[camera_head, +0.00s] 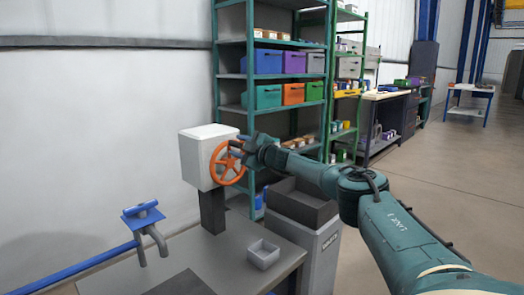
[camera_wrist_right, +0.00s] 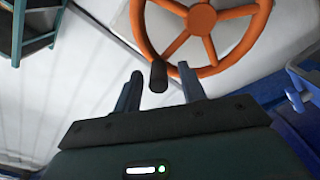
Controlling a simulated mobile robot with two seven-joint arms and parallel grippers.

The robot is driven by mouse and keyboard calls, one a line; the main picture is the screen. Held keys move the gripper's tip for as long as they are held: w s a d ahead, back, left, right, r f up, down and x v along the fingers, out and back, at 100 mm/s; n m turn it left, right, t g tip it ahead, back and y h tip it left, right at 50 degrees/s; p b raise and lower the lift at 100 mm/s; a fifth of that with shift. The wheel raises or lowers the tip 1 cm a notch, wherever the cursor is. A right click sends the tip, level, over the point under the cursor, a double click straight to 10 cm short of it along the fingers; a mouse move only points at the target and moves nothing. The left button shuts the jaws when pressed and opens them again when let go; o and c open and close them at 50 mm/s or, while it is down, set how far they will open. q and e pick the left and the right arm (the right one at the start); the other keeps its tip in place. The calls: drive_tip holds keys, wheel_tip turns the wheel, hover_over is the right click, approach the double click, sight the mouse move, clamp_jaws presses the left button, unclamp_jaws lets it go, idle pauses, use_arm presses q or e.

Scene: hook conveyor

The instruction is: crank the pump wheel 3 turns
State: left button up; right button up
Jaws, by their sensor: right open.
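The orange pump wheel (camera_head: 213,166) is on the face of a white box (camera_head: 199,158) on a dark post. In the right wrist view the spoked wheel (camera_wrist_right: 202,18) fills the top, and its dark crank handle (camera_wrist_right: 158,76) sticks out from the lower rim. My right gripper (camera_head: 241,148) is at the wheel's upper right in the head view. In the right wrist view its two fingers (camera_wrist_right: 160,82) are apart, one on each side of the handle. My left gripper is not in view.
A dark bin on a grey cabinet (camera_head: 318,246) stands beside the table. Green shelves (camera_head: 250,77) with coloured bins stand behind.

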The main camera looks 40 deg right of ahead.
drive_tip(key=shift+s+r, duration=0.2)
drive_tip(key=shift+s, duration=0.65)
use_arm(q)
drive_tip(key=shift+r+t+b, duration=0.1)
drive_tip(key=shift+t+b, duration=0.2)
drive_tip(key=shift+b, duration=0.25)
use_arm(e)
drive_tip(key=s, duration=1)
drive_tip(key=shift+d, duration=0.35)
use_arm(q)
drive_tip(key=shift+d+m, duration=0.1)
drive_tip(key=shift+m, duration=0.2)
use_arm(e)
drive_tip(key=shift+a, duration=0.1)
